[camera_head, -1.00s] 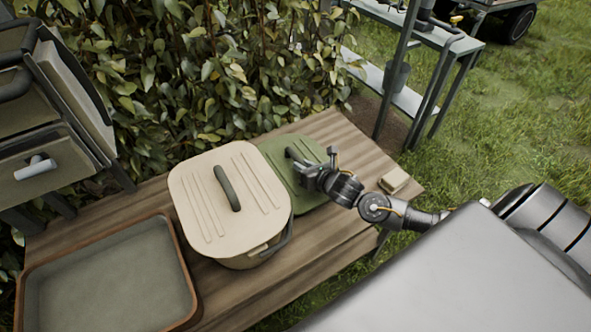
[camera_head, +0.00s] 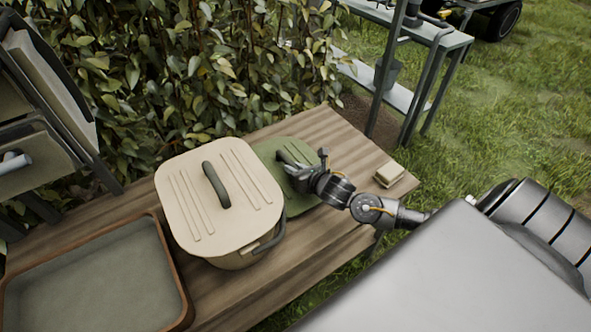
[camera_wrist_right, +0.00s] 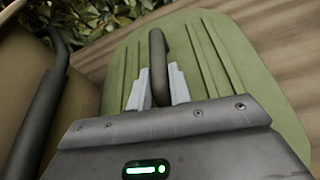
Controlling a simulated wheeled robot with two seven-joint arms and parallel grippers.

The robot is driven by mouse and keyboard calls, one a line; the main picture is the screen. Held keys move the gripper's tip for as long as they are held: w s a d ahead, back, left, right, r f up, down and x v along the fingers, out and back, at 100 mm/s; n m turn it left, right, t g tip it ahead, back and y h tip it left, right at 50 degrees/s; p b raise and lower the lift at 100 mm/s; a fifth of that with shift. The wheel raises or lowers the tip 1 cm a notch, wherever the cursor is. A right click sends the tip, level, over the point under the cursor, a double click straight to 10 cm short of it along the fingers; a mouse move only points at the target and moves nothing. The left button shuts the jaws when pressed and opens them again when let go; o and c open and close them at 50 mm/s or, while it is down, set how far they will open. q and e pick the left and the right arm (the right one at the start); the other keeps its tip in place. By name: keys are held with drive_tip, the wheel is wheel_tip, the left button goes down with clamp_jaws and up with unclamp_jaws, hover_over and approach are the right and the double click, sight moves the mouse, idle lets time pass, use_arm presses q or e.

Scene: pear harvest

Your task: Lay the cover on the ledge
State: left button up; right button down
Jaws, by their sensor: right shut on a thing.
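A green ribbed cover (camera_head: 302,150) lies level on, or just above, the wooden ledge (camera_head: 325,125), beside a beige pot; I cannot tell if it touches the wood. My right gripper (camera_head: 290,168) is shut on the cover's dark upright handle (camera_wrist_right: 158,62). In the right wrist view, the two pale fingers (camera_wrist_right: 158,90) pinch the handle from both sides, with the green cover (camera_wrist_right: 225,65) spread beneath. The gripper's body hides the cover's near part there. My left gripper is not in view.
The pot, with a beige lid (camera_head: 190,205) and dark side handle (camera_head: 268,242), stands close left of the cover. A brown-rimmed tray (camera_head: 176,262) sits further left. A small beige block (camera_head: 388,174) lies near the right end. Leafy hedge (camera_head: 230,80) borders the back.

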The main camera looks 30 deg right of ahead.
drive_tip(key=c, duration=1.3)
unclamp_jaws()
drive_tip(key=v, duration=1.2)
